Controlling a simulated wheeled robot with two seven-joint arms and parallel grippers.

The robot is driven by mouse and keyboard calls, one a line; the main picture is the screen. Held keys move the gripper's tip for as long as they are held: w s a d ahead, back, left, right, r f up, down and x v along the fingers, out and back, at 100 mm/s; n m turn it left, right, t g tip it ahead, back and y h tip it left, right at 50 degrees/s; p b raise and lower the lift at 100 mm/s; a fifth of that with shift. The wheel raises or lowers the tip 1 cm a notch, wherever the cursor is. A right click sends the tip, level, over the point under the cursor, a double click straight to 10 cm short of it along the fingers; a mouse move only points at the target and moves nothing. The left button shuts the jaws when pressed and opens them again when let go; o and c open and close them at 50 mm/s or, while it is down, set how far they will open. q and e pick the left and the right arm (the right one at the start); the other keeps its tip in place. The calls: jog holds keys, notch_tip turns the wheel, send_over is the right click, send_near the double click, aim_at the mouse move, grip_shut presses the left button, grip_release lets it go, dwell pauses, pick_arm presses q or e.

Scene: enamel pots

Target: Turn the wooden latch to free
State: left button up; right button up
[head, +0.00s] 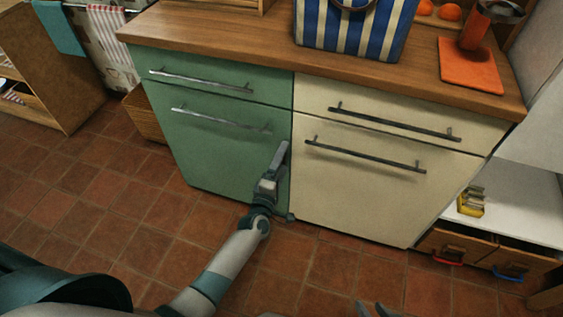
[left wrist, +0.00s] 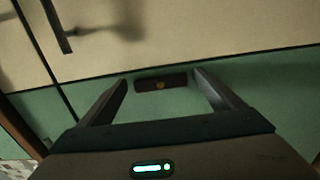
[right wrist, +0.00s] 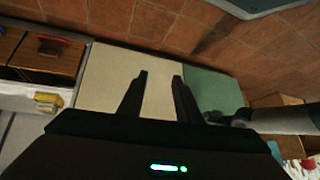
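The wooden latch (left wrist: 160,84) is a small dark brown bar with a brass-coloured screw at its middle. In the left wrist view it lies on the green cabinet front, close to the seam with the cream front and roughly parallel to it. My left gripper (left wrist: 161,79) is open, and the latch appears between its fingertips with a gap on each side. I cannot tell whether the fingers reach its depth. In the head view my left gripper (head: 282,150) covers the latch. My right gripper (right wrist: 160,77) is open and empty, low in front of the cream front.
The green cabinet front (head: 210,160) and cream front (head: 370,195) carry bar handles under a wooden counter (head: 240,38). On it are a striped bag (head: 350,28) and an orange mat (head: 468,75). A yellow box (head: 470,205) stands right. The tiled floor (head: 110,200) is clear.

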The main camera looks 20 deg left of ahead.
pick_arm(q)
jog(key=shift+s, duration=0.2)
jog(key=s, duration=1.7)
jog(key=shift+a+p, duration=0.35)
jog(key=shift+p, duration=0.1)
pick_arm(e)
jog(key=shift+s+d+f+g, duration=0.15)
jog(key=shift+s+d+g, duration=0.15)
jog(key=shift+d, duration=0.25)
jog(key=shift+s, duration=0.15)
